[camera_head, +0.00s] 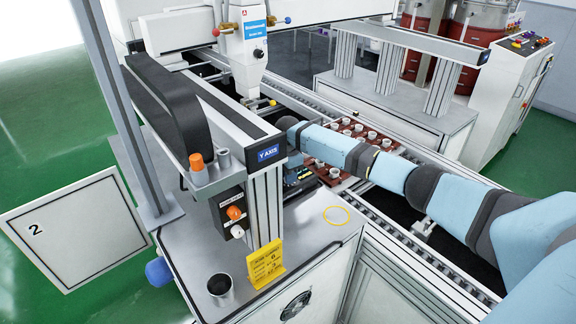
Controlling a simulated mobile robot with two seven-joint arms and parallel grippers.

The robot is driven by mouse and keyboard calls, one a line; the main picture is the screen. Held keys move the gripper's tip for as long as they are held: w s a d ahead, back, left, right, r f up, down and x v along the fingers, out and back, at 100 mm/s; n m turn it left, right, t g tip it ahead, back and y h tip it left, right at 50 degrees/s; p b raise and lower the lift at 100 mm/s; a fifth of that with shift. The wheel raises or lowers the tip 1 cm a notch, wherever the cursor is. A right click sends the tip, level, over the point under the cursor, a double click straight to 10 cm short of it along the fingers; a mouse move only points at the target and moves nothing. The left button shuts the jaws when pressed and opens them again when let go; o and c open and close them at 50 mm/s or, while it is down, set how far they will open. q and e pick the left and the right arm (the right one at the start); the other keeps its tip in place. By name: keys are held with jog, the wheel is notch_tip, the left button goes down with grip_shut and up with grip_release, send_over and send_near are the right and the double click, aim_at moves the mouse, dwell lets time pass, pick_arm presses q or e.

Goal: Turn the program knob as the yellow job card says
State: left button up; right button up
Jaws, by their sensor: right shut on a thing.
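The yellow job card (267,264) stands on the grey machine top; its print is too small to read surely. A small control box (224,213) left of the posts carries an orange knob (234,212) and a white knob (237,231). I cannot tell which is the program knob. My right arm comes in from the right across the conveyor. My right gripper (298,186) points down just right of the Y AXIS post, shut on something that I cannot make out. It is apart from both visible knobs, and its fingertips are partly hidden. My left gripper is out of view.
The Y AXIS beam and posts (265,205) stand between my right gripper and the control box. A dark cup (220,285) stands left of the card. Red-brown trays with white pots (362,167) lie on the conveyor behind my arm.

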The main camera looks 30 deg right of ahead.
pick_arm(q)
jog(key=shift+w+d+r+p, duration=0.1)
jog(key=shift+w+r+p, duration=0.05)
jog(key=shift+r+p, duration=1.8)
pick_arm(e)
jog(key=shift+m+b, duration=0.35)
jog(key=shift+m, duration=1.35)
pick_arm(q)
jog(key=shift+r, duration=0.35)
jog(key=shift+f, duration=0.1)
pick_arm(e)
jog(key=o, duration=0.9)
